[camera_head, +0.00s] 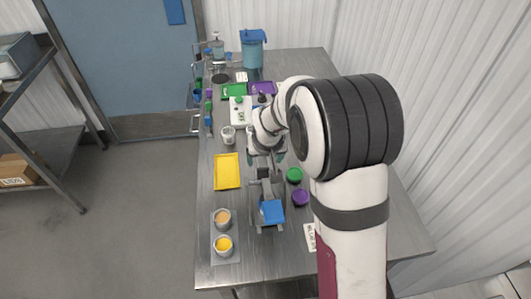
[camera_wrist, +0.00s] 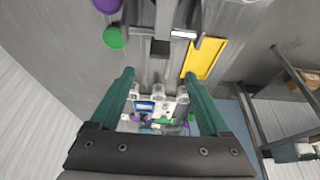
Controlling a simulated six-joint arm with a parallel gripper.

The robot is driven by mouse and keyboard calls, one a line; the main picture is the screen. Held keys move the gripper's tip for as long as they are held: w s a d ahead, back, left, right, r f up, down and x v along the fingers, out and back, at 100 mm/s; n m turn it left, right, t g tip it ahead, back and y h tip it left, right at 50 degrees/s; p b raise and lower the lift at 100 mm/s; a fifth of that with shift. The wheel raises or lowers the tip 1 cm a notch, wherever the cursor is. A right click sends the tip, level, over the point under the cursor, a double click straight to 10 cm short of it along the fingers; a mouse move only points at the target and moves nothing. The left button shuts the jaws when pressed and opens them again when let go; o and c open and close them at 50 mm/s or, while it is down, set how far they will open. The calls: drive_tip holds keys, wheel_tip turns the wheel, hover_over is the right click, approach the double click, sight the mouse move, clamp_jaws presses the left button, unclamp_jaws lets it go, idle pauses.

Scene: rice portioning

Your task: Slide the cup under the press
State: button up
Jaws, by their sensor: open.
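My gripper (camera_head: 266,157) is over the middle of the table, just behind the press (camera_head: 266,190), a grey frame with a blue part (camera_head: 272,212) at its front. In the wrist view the two teal fingers of my gripper (camera_wrist: 160,75) are spread wide, with nothing clearly held between them. The grey frame and dark block of the press (camera_wrist: 160,46) show beyond the fingertips. A white cup (camera_head: 228,135) stands left of my gripper. Two more cups, one with orange contents (camera_head: 222,217) and one with yellow (camera_head: 223,244), stand at the front left. I cannot tell whether a cup is under the press.
A yellow tray (camera_head: 227,184) lies left of the press. A green lid (camera_head: 295,175) and a purple lid (camera_head: 300,197) lie to its right. A blue bin (camera_head: 253,52) and coloured trays are at the back. The table's right front (camera_head: 395,240) is clear.

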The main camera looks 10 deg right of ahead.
drive_tip(key=v, duration=0.5)
drive_tip(key=shift+m+g, duration=0.7)
drive_tip(key=shift+m, duration=0.2)
drive_tip(key=s+r, duration=0.1)
drive_tip(key=s, duration=0.2)
drive_tip(key=s+d+r, duration=0.1)
drive_tip(key=s, duration=0.2)
drive_tip(key=s+r, duration=0.2)
drive_tip(key=s, duration=0.1)
drive_tip(key=shift+s+d, duration=0.25)
drive_tip(key=shift+s, duration=0.05)
drive_tip(key=s+m+g+y, duration=0.1)
drive_tip(key=s+m, duration=0.1)
drive_tip(key=s, duration=0.9)
drive_tip(key=s+a+r+m+g, duration=0.1)
drive_tip(key=s+g, duration=0.1)
drive_tip(key=s, duration=0.9)
drive_tip(key=shift+s+a+r+m+y, duration=0.2)
drive_tip(key=shift+s+a+m+y, duration=0.1)
drive_tip(key=shift+m+y, duration=0.1)
